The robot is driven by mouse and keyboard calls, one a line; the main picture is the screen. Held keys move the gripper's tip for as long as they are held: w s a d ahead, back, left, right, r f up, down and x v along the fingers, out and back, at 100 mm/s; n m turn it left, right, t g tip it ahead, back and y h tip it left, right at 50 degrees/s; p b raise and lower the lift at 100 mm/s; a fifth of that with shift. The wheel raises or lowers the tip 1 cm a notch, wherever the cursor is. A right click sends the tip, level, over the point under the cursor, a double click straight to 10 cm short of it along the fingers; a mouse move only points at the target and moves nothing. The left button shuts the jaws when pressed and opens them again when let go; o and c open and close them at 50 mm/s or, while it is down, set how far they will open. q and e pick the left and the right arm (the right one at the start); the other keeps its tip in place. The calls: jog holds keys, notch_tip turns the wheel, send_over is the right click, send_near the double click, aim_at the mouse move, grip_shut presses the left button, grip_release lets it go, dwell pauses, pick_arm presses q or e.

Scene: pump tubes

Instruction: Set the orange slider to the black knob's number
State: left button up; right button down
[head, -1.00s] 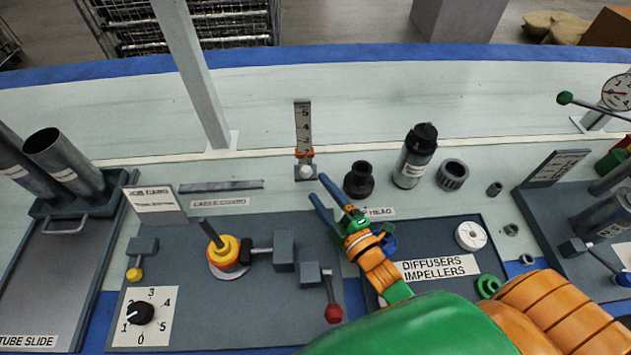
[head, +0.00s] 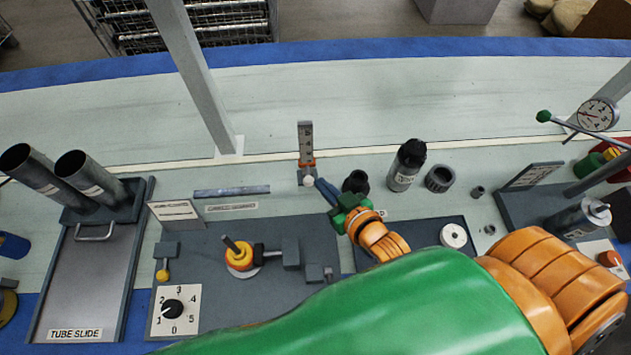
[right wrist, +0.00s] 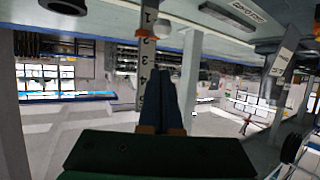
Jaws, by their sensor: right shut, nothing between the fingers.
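The upright scale (head: 305,135) stands at the back of the bench, with the orange slider (head: 307,163) low on it and a pale round knob (head: 308,181) in front. The right wrist view shows the scale (right wrist: 146,62) upside down, with the orange slider (right wrist: 146,33) by the 2. The black knob (head: 173,308) sits on a white dial plate numbered 0 to 5; its small white mark seems to point to 1. My right gripper (head: 321,184) is shut and empty, its tips just right of the pale knob; I cannot tell whether they touch. My left gripper is out of view.
A black cup (head: 355,181) stands close right of my right gripper, with a black-capped bottle (head: 407,165) beyond. A grey post (head: 195,75) rises left of the scale. A yellow-ringed valve (head: 240,257) is on the grey panel. My right arm covers the front right.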

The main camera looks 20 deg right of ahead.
aim_at(308, 181)
jog(key=w+f+b, duration=0.1)
jog(key=w+f, duration=0.2)
jog(key=f, duration=0.1)
jog(key=shift+w+a+f, duration=0.35)
jog(key=shift+w, duration=0.05)
notch_tip(308, 181, down, 5)
jog(key=b, duration=0.4)
jog(key=shift+s+r, duration=0.1)
jog(key=shift+r, duration=0.2)
